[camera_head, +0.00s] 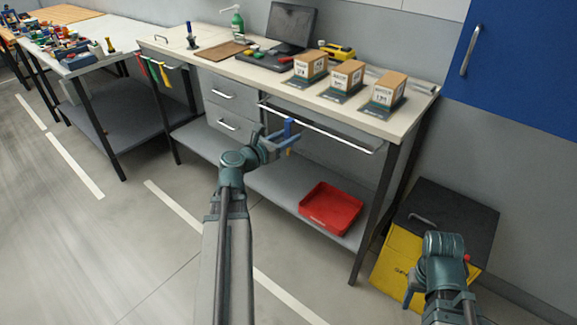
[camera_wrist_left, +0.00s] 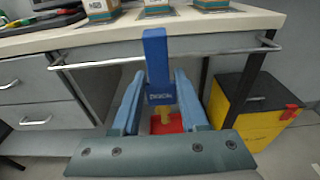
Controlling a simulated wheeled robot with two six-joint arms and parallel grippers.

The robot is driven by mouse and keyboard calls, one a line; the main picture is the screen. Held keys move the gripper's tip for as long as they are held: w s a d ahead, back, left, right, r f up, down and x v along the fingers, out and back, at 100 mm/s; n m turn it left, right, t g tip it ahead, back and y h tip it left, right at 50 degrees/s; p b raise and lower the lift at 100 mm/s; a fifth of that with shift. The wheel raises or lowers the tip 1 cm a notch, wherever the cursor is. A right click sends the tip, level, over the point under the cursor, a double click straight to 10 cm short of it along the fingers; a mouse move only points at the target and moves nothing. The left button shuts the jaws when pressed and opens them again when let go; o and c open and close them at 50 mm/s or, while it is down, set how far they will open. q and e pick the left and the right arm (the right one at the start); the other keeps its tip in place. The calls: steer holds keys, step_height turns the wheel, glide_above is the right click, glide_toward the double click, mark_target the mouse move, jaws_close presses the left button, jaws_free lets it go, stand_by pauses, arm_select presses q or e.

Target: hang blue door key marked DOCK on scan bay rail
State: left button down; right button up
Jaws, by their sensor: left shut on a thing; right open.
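The blue door key (camera_wrist_left: 158,70) marked DOCK stands upright between the fingers of my left gripper (camera_wrist_left: 158,105), which is shut on it. In the head view the blue key (camera_head: 288,128) is held in front of the bench, just below the rail. The scan bay rail (camera_head: 318,129) is a bright metal bar along the bench front. It also shows in the left wrist view (camera_wrist_left: 200,52), passing behind the key. I cannot tell whether key and rail touch. My right gripper (camera_head: 411,290) is at the lower right by the yellow bin, open and mostly hidden by its wrist.
Three boxes (camera_head: 347,75) stand on scales on the bench top (camera_head: 260,68). A red tray (camera_head: 331,207) lies on the lower shelf. A yellow bin (camera_head: 403,252) with a dark lid stands at the right. Coloured tags (camera_head: 153,70) hang at the bench's left end. The floor is clear.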

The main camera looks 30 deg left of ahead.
arm_select(q)
steer(key=f+b, duration=0.2)
steer(key=f, duration=0.2)
steer(key=shift+w, duration=0.2)
arm_select(e)
step_height(320, 180, down, 4)
steer(key=shift+r, duration=0.15)
arm_select(q)
steer(key=shift+w, duration=0.15)
steer(key=w+f+b, duration=0.1)
steer(key=w+b, duration=0.1)
steer(key=w, duration=0.6)
steer(key=shift+w+d+f, duration=0.35)
steer(key=shift+d, duration=0.05)
arm_select(e)
steer(key=shift+f, duration=0.85)
arm_select(q)
steer(key=shift+c, duration=1.8)
jaws_free()
